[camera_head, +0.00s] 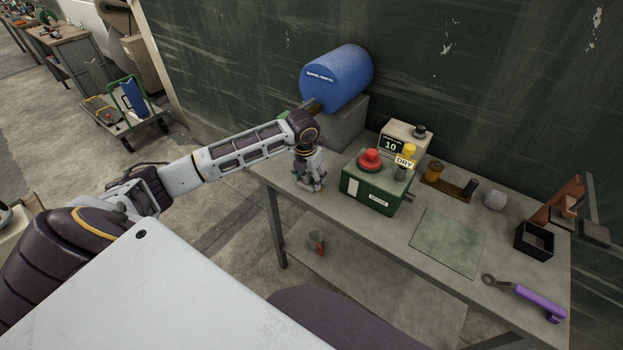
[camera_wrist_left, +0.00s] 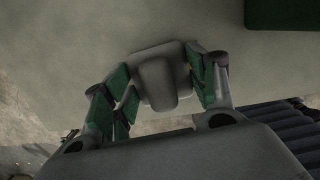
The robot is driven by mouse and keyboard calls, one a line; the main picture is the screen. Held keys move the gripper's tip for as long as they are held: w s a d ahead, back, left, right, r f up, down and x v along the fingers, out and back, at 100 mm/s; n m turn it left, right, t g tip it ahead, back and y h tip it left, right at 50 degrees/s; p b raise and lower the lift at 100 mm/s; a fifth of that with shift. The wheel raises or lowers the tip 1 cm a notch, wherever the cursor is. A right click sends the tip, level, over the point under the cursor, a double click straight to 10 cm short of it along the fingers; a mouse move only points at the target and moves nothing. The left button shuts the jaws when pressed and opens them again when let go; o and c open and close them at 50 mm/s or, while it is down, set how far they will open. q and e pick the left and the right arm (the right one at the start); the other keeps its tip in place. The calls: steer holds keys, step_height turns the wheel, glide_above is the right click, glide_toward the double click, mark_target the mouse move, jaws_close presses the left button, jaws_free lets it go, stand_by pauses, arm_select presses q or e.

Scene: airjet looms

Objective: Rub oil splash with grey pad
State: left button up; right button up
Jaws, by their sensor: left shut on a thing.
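My left gripper (camera_head: 311,180) points down at the left end of the grey workbench (camera_head: 392,235), just left of the green box with a red button. In the left wrist view my left gripper (camera_wrist_left: 160,95) is shut on the grey pad (camera_wrist_left: 157,83), its green-lined fingers on either side of the pad's raised grip. The pad is at or very near the bench top; I cannot tell if it touches. In the head view the pad is mostly hidden by the gripper. I cannot make out an oil splash in either view. My right gripper is not in view.
The green box (camera_head: 376,188) with the red button (camera_head: 370,160) stands close right of the gripper. A blue drum (camera_head: 337,77) is behind it. A flat greenish mat (camera_head: 447,242), black open box (camera_head: 534,240) and purple-handled tool (camera_head: 538,303) lie farther right.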

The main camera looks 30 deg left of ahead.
mark_target(310, 173)
arm_select(q)
steer(key=shift+r+p, duration=0.6)
steer(key=shift+r, duration=0.55)
steer(key=shift+r+p, duration=0.5)
steer(key=shift+r, duration=0.5)
steer(key=shift+r+p, duration=0.4)
steer(key=shift+r, duration=0.45)
steer(key=shift+r+p, duration=0.6)
steer(key=shift+r, duration=0.9)
steer(key=shift+s+f, duration=0.1)
